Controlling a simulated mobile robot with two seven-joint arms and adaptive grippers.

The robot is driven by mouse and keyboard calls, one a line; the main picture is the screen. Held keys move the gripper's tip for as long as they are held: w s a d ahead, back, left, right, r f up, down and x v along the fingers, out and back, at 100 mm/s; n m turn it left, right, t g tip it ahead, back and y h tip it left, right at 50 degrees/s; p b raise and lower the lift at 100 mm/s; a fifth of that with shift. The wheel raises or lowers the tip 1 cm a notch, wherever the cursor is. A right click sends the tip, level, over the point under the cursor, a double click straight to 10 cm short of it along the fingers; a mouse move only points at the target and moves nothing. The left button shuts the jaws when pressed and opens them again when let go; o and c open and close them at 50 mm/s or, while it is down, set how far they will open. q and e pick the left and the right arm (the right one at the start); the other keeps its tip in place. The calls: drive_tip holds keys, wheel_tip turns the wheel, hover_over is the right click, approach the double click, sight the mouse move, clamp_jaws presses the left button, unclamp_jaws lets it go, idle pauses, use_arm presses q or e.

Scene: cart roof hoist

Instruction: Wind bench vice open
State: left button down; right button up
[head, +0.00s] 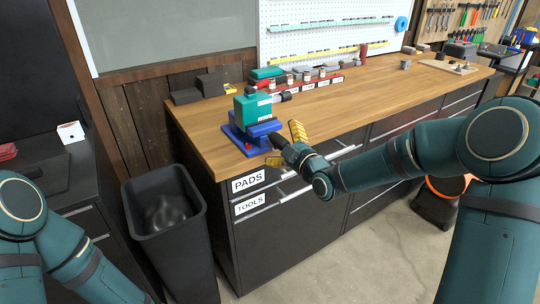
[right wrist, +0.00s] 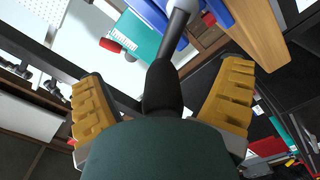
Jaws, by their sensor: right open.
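In the right wrist view a dark handle grip (right wrist: 163,88) on a grey rod lies between the open fingers (right wrist: 160,100), with visible gaps on both sides. The gripper's palm hides the grip's near end. My left arm shows at lower left, but its gripper is out of frame.
The wooden bench top (head: 345,105) is mostly clear to the right of the vice. A red rack (head: 310,85) with small items stands behind. Drawers labelled PADS (head: 248,181) and TOOLS (head: 249,204) are below. A black bin (head: 168,205) stands on the floor left of the bench.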

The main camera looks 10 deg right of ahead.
drive_tip(key=shift+s, duration=0.1)
drive_tip(key=v, duration=0.8)
drive_tip(key=shift+s, duration=0.4)
drive_tip(key=shift+d+r, duration=0.1)
drive_tip(key=shift+d, duration=0.05)
drive_tip(key=s+a+f+m+g+h, duration=0.1)
drive_tip(key=s+a+f+m+g, duration=0.15)
drive_tip(key=f, duration=0.45)
drive_tip(key=s+a+f+m+g, duration=0.2)
drive_tip(key=f+m+g, duration=0.15)
drive_tip(key=f, duration=0.45)
drive_tip(key=s+a+f+m+g+h, duration=0.1)
drive_tip(key=s+a+f+m+g, duration=0.15)
drive_tip(key=f, duration=0.45)
drive_tip(key=s+a+f+m+g, duration=0.3)
drive_tip(key=s+f+m+g, duration=0.3)
drive_tip(key=s+f, duration=0.6)
drive_tip(key=s+m, duration=0.1)
drive_tip(key=s, duration=0.1)
drive_tip(key=shift+s+a+f+m+g, duration=0.3)
drive_tip(key=shift+s+f+m+g, duration=0.05)
